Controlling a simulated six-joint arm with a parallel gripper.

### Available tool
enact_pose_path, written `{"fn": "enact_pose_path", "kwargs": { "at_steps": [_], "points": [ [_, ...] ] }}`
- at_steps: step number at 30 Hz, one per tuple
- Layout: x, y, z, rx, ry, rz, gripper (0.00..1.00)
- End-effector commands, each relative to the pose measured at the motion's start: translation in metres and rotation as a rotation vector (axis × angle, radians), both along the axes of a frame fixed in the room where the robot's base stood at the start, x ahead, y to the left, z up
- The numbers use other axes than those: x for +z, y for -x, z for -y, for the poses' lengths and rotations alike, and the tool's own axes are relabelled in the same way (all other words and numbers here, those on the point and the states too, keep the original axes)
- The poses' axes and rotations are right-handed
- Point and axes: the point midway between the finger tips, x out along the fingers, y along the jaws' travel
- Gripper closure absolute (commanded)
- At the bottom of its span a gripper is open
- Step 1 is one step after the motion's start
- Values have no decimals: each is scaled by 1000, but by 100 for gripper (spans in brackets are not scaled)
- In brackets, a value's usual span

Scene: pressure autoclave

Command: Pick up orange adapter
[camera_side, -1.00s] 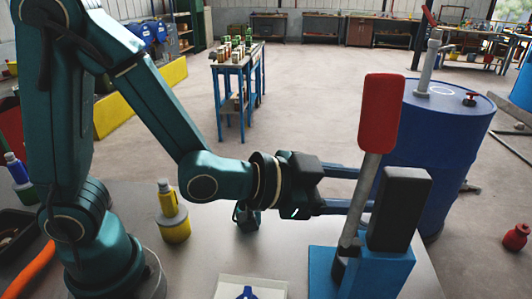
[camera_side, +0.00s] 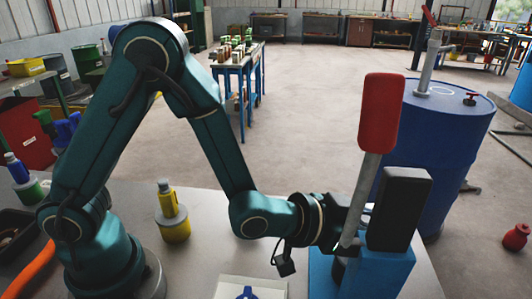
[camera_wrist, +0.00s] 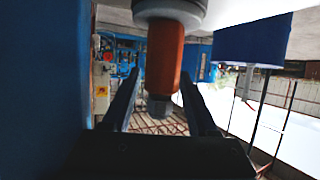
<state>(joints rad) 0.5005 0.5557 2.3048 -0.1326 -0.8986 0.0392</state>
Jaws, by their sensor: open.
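The orange adapter (camera_wrist: 166,55) shows in the wrist view as an orange upright body with a dark grey end, joined to a pale round base at the top of the picture. The fingers of my gripper (camera_wrist: 161,76) are open, one on each side of it, with visible gaps. In the side view my gripper (camera_side: 358,220) is at the press, its fingertips partly hidden by the lever and black block. The orange adapter is hidden in the side view.
A blue press (camera_side: 378,272) with a red-handled lever (camera_side: 381,113) and black block (camera_side: 399,208) stands close to my gripper. A yellow adapter (camera_side: 168,203) stands on the table to the left. A white tray with a blue part (camera_side: 247,292) lies in front.

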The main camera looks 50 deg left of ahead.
Motion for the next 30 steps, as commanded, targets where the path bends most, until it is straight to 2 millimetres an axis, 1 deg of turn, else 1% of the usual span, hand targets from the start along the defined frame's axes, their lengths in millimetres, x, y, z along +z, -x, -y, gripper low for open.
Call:
{"fn": "enact_pose_path", "kwargs": {
  "at_steps": [7,8,9,11,12,13,30],
  "points": [
    [0,-1,0,0,0,0,41],
    [0,-1,0,0,0,0,45],
    [0,-1,0,0,0,0,60],
    [0,-1,0,0,0,0,83],
    [0,-1,0,0,0,0,98],
    [0,-1,0,0,0,0,100],
    [0,-1,0,0,0,1,100]
  ]
}}
